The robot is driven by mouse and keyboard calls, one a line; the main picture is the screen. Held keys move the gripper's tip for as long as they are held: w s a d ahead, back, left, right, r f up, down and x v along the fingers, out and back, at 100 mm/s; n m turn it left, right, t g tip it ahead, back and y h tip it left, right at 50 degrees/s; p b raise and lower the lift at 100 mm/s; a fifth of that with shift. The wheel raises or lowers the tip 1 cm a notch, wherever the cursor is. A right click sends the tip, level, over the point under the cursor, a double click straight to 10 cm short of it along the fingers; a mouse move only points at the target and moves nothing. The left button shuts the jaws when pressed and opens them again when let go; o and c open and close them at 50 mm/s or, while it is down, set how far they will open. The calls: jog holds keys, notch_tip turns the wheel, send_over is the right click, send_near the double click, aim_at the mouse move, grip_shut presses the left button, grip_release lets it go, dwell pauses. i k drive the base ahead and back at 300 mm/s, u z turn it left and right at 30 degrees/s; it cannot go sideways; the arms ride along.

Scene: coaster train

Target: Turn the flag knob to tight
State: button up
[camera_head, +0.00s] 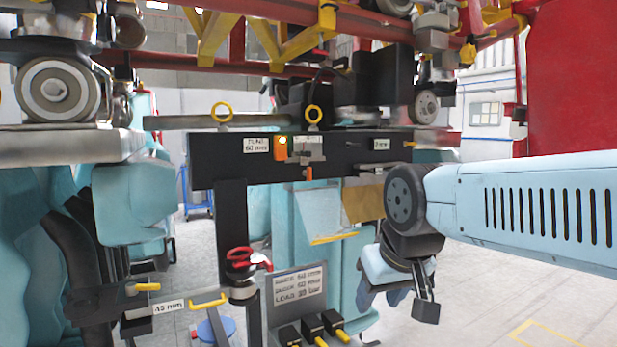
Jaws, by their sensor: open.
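A red knob (240,256) sits on top of a grey cylinder on a black post, left of the middle; a short red arm sticks out to its right. I see no marking on it that says flag or tight, so I cannot tell its setting. A black beam (225,172) above carries an orange block (280,148) with a lit lamp, and a small orange tab (309,173) below it. My gripper (397,302) hangs pointing down, right of the red knob and apart from it. It is open, with nothing seen between its fingers.
A grey panel (297,290) with printed readings stands right of the post, above several black blocks with yellow levers (314,327). A yellow-handled bar (208,302) lies to the left. Light-blue machine bodies (130,200) crowd the left. Grey floor (490,310) is clear at lower right.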

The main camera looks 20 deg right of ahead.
aim_at(307, 172)
jog(key=u, duration=1.45)
jog(key=k, duration=1.35)
jog(key=z, duration=1.05)
jog(key=i, duration=1)
jog(key=u, duration=0.05)
